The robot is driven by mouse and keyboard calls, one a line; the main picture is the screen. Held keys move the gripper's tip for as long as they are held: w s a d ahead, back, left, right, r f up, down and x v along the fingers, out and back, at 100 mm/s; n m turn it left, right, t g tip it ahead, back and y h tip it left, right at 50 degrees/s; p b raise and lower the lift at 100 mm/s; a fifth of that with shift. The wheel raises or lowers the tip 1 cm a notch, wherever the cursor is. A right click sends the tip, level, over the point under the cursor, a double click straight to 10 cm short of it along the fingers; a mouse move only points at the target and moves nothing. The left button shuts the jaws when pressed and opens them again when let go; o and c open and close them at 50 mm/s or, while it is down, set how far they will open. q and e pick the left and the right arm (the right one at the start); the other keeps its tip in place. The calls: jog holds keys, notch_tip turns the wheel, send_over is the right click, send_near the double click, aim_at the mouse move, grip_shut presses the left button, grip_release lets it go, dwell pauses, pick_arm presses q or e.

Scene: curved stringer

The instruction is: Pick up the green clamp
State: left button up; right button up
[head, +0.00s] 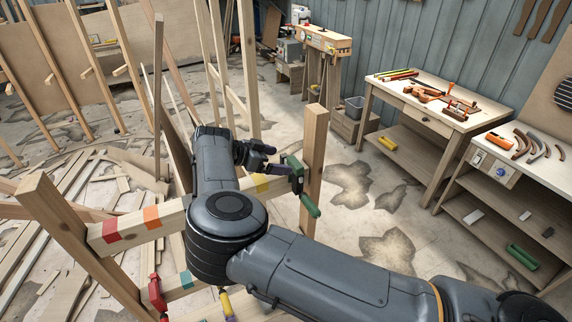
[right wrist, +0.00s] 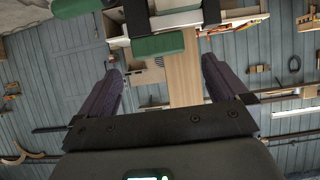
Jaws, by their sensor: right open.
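The green clamp (head: 297,175) is fixed on the wooden frame near its right upright post, with its green handle hanging down to the right. In the right wrist view, a green block of the clamp (right wrist: 158,45) and dark bars show at the top. My right gripper (head: 268,150) is just left of the clamp in the head view. The clamp's green block lies just beyond the fingertips. Whether a finger touches it I cannot tell. My left gripper is not in view.
The frame's right post (head: 314,150) stands close beside the clamp. A red clamp (head: 157,292) and a yellow clamp (head: 226,303) are lower on the frame. Workbenches with tools (head: 435,98) stand at the right. Loose planks (head: 75,200) cover the left floor.

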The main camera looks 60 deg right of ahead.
aim_at(295, 161)
jog(key=x, duration=0.3)
jog(key=shift+s+f, duration=0.1)
jog(key=shift+s, duration=0.25)
jog(key=shift+p+x, duration=0.95)
jog(key=shift+x, duration=1.35)
jog(key=shift+s+d+f, duration=0.2)
jog(key=shift+d+f, duration=0.05)
jog(key=shift+d, duration=0.4)
jog(key=c, duration=1)
jog(key=shift+r, duration=0.1)
jog(key=shift+c, duration=0.3)
jog(key=shift+r, duration=0.15)
